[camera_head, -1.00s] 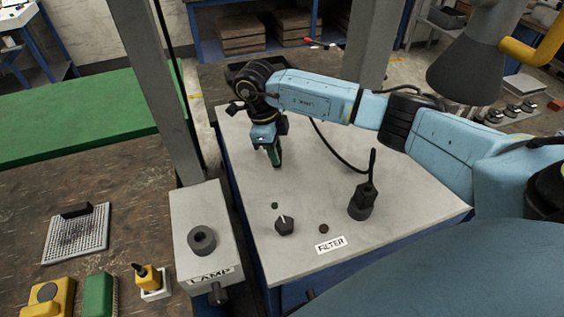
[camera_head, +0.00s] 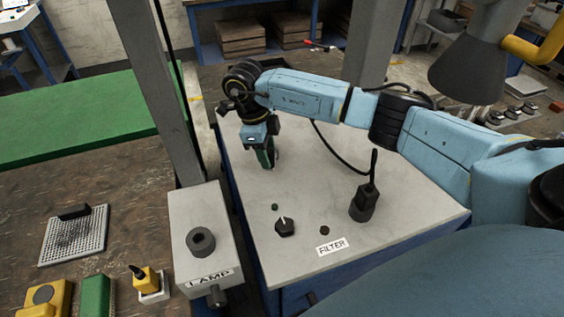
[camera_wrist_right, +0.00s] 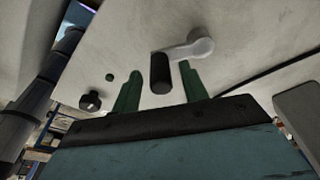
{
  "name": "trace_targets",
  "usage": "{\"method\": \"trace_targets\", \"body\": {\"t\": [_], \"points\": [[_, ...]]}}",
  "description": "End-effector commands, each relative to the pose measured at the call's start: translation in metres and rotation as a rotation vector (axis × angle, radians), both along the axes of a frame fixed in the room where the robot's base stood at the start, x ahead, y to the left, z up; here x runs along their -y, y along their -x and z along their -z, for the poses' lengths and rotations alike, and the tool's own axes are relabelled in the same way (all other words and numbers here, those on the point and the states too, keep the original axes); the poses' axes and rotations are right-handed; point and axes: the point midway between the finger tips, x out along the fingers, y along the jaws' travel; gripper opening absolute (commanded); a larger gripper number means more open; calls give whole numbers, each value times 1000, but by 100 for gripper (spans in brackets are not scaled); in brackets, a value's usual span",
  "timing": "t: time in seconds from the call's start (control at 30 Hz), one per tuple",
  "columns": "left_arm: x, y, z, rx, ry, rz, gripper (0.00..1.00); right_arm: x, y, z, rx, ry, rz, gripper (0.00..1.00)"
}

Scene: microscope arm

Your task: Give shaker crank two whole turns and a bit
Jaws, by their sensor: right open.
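The shaker crank shows in the right wrist view as a pale metal arm (camera_wrist_right: 186,51) with a round hub at its right end and a black handle (camera_wrist_right: 160,73) at its left end. My right gripper (camera_wrist_right: 160,88) is open, with one green finger on each side of the handle in that view. I cannot tell whether either finger touches it. In the head view my right gripper (camera_head: 266,158) points down over the grey panel (camera_head: 320,190) near its far left part and hides the crank. My left gripper is not in view.
On the panel are a black knob (camera_head: 285,228), a FILTER label (camera_head: 331,246) and a dark post (camera_head: 363,202) with a cable. A grey LAMP box (camera_head: 205,236) stands to the left.

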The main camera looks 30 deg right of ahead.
Motion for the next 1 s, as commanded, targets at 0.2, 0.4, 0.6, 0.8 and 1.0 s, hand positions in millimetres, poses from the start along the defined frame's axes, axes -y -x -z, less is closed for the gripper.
{"method": "trace_targets", "body": {"t": [0.2,0.4,0.6,0.8,1.0], "points": [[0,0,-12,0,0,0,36,0,0,-16,1,1,1,44],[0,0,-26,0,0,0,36,1,0,-37,1,1,1,44],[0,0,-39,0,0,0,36,1,0,-57,1,1,0,44],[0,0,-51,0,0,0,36,0,0,-77,1,0,0,44],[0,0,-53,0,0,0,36,0,0,-80,0,0,0,44]]}}
